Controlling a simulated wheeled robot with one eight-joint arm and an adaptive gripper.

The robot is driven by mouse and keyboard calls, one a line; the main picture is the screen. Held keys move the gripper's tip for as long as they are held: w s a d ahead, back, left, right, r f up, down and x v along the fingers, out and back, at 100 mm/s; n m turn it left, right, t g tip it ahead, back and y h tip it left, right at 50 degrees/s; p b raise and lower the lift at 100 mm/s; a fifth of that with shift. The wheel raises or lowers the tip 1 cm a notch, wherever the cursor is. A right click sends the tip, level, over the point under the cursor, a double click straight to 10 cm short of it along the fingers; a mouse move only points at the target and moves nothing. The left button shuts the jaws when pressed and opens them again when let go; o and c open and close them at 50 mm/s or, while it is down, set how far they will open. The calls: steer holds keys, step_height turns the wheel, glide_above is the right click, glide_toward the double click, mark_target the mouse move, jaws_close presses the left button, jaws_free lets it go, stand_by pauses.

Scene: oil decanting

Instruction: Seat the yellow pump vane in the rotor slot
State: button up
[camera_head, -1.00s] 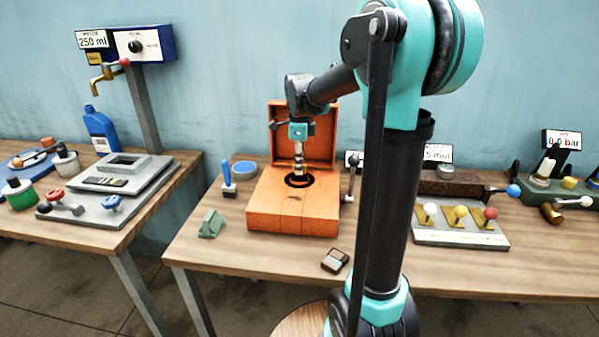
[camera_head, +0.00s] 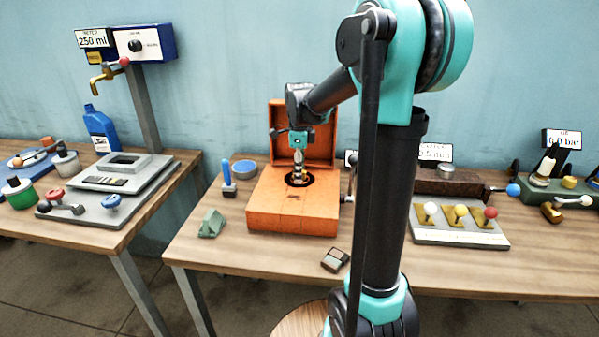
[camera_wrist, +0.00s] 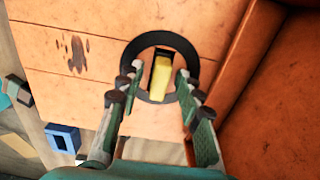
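The orange pump housing (camera_head: 292,219) has a round opening with a dark ring (camera_wrist: 191,68) around it. In the wrist view the yellow pump vane (camera_wrist: 161,76) stands at a dark slot (camera_wrist: 158,56) inside that ring. Some dark slot shows beside it; how deep it sits I cannot tell. My gripper (camera_wrist: 160,72) is over the opening, with one finger on each side of the vane and gaps between them and it. It looks open. In the head view my gripper (camera_head: 298,181) points down into the opening, and the vane cannot be made out.
The raised orange lid (camera_head: 318,140) stands behind the opening. A blue-handled tool (camera_head: 228,178), a blue round dish (camera_head: 245,168) and a green block (camera_head: 211,223) lie left of the housing. A small dark box (camera_head: 335,259) lies in front. A panel with coloured knobs (camera_head: 458,236) is to the right.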

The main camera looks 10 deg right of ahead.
steer(key=shift+r, duration=0.1)
step_height(320, 180, up, 12)
stand_by(0.5)
